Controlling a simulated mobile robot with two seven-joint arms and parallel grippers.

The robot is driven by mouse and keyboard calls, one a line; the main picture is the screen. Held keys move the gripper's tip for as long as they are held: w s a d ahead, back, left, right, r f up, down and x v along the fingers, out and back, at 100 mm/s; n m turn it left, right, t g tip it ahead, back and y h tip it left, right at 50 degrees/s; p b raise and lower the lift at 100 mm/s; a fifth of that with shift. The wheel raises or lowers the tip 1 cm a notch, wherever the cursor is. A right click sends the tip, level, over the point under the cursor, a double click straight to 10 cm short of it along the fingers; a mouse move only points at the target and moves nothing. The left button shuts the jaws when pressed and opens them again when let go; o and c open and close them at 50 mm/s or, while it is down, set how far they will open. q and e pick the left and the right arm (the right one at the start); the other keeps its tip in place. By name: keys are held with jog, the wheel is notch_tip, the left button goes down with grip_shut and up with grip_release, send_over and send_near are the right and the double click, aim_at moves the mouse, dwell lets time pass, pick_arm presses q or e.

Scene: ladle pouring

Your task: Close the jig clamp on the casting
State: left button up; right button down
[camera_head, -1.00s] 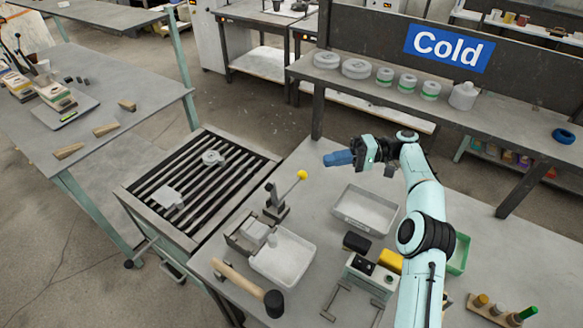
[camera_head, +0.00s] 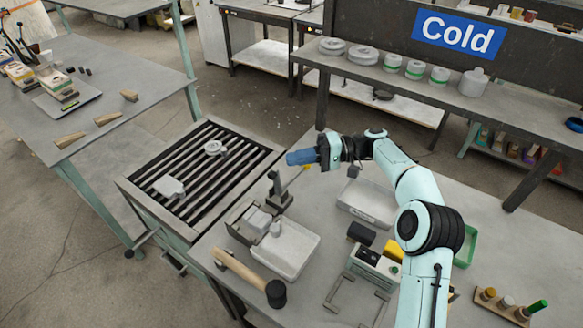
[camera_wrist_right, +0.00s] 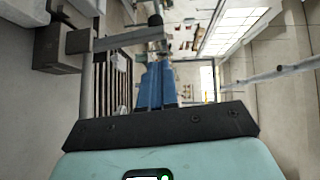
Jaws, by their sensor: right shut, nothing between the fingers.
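The jig clamp (camera_head: 278,195) stands on the bench at the back of a small jig, its dark arm raised. Its lever leans right; only a bit of the yellow knob (camera_head: 306,168) shows by my gripper. A grey casting (camera_head: 259,218) appears to sit in the jig below. My right gripper (camera_head: 289,158) is shut and empty, its blue fingers above and just beside the clamp's lever; I cannot tell whether they touch it. In the wrist view the shut fingers (camera_wrist_right: 160,83) lie right of grey and dark bars that look like the clamp (camera_wrist_right: 125,41). My left gripper is out of view.
A white tray (camera_head: 296,262) is beside the jig, with a mallet (camera_head: 245,276) in front. A slatted rack (camera_head: 205,185) stands left. Another grey tray (camera_head: 362,218), a control box (camera_head: 375,270) and a green bin (camera_head: 466,250) are to the right.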

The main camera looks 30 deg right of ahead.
jog(key=shift+s+a+f, duration=0.1)
jog(key=shift+s+a, duration=0.3)
jog(key=shift+a, duration=0.2)
jog(key=shift+s+a+f, duration=0.1)
jog(key=shift+s+a, duration=0.3)
jog(key=shift+a, duration=0.2)
jog(key=shift+b, duration=0.3)
jog(key=shift+s+a+r+n+h, duration=0.1)
jog(key=shift+s+a+n+h, duration=0.1)
jog(key=shift+a+n+h, duration=0.1)
